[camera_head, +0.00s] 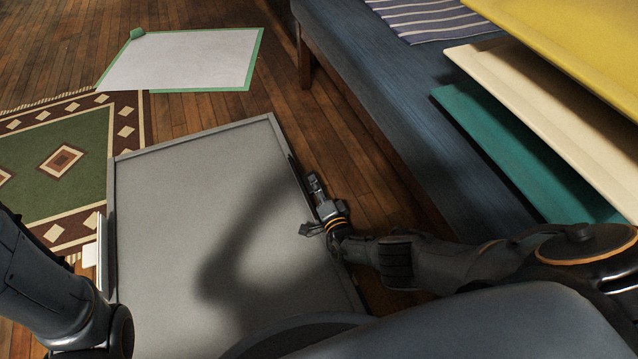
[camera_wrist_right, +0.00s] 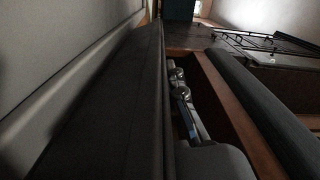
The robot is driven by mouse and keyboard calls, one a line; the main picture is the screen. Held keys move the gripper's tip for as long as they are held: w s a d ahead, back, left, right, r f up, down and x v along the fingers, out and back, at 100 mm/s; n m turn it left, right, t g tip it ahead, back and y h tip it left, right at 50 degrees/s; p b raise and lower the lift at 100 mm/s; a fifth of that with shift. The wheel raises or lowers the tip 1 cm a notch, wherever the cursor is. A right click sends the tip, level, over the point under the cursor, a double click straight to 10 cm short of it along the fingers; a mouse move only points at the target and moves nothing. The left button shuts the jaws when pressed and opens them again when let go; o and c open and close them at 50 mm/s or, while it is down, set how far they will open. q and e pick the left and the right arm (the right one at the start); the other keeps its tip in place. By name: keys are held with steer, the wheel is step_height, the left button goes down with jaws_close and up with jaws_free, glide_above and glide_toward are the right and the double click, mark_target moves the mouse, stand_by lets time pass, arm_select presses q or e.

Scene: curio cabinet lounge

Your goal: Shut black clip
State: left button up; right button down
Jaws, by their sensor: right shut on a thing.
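A large flat grey panel with a raised rim (camera_head: 200,150) fills the lower middle of the head view. The black clip (camera_head: 294,168) appears as a narrow dark strip along its right edge. My right gripper (camera_head: 315,184) is at that edge, beside the strip, and is shut on what looks like the clip. The fingers hide the exact contact. In the right wrist view a long dark surface runs up the middle, with metal finger parts (camera_wrist_right: 179,90) close on its right. My left arm enters at the lower left; its gripper is out of view.
A blue bench (camera_head: 390,90) stands right of the panel, with a strip of wood floor between. Yellow, cream and teal boards (camera_head: 530,150) overhang at the right. A green-edged white sheet (camera_head: 185,58) lies behind, and a patterned rug (camera_head: 55,155) lies left.

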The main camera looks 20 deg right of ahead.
steer(key=shift+a+n, duration=0.4)
steer(key=shift+n, duration=0.3)
steer(key=c, duration=1.4)
jaws_free()
steer(key=shift+r, duration=0.1)
